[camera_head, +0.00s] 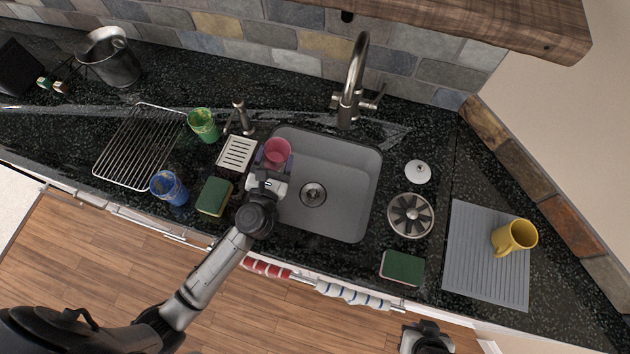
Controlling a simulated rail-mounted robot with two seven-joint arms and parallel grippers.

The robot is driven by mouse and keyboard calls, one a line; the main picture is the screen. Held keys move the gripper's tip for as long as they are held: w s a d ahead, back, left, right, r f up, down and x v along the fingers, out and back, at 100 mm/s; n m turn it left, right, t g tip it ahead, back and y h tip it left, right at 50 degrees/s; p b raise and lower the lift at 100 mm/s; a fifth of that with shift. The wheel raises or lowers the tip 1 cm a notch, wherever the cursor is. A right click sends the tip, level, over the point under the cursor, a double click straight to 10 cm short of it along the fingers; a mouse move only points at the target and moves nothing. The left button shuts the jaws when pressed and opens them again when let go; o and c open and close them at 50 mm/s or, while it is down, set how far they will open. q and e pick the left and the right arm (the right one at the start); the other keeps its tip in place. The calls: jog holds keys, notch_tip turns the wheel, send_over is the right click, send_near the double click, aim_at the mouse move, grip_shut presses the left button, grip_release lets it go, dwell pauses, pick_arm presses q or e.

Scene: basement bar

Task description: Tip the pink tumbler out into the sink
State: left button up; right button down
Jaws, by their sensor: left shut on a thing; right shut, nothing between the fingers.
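The pink tumbler (277,149) is in my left gripper (270,166), whose fingers are shut on its sides. It is at the left part of the grey sink (345,165), near the rim beside the white slotted dish. Its open mouth faces up towards the camera; I cannot tell its exact tilt or what is inside. The sink basin looks empty, with a round drain (312,194). My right gripper (425,338) is at the bottom edge, in front of the counter, shut and empty, and only partly in view.
The faucet (353,85) stands behind the sink. To the left are a slotted dish (237,152), sponge (214,196), green tumbler (203,124), blue tumbler (168,187) and wire rack (140,146). To the right are a strainer (410,215), sponge (402,268) and yellow mug (514,237).

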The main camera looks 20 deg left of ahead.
pick_arm(q)
jog(key=shift+d+f+m, duration=0.25)
jog(key=shift+d+m, duration=0.05)
jog(key=shift+d, duration=0.05)
jog(key=shift+d+m, duration=0.25)
jog(key=shift+m, duration=0.05)
jog(key=shift+w+d+r+m, duration=0.1)
jog(key=shift+d+r+m, duration=0.2)
jog(key=shift+d+m, duration=0.35)
jog(key=shift+d+r+m+t+h, duration=0.15)
jog(key=shift+d+m, duration=0.35)
jog(key=shift+m, duration=0.85)
jog(key=shift+d+f+m+t+h, duration=0.1)
jog(key=shift+d+m+t+h, duration=0.3)
jog(key=shift+m, duration=0.95)
jog(key=shift+d+r+m+g+h, duration=0.1)
jog(key=shift+d+m, duration=0.5)
jog(key=shift+m, duration=0.75)
jog(key=shift+w+d+r+m, duration=0.1)
jog(key=shift+d+m, duration=0.05)
jog(key=shift+m, duration=0.55)
jog(key=shift+w+d+f+m+h+b, duration=0.15)
jog(key=shift+d+f+m+b, duration=0.15)
jog(key=shift+m, duration=0.25)
jog(key=shift+s+d+f+m+h+b, duration=0.15)
jog(key=shift+d+f+m, duration=0.15)
jog(key=shift+m, duration=0.25)
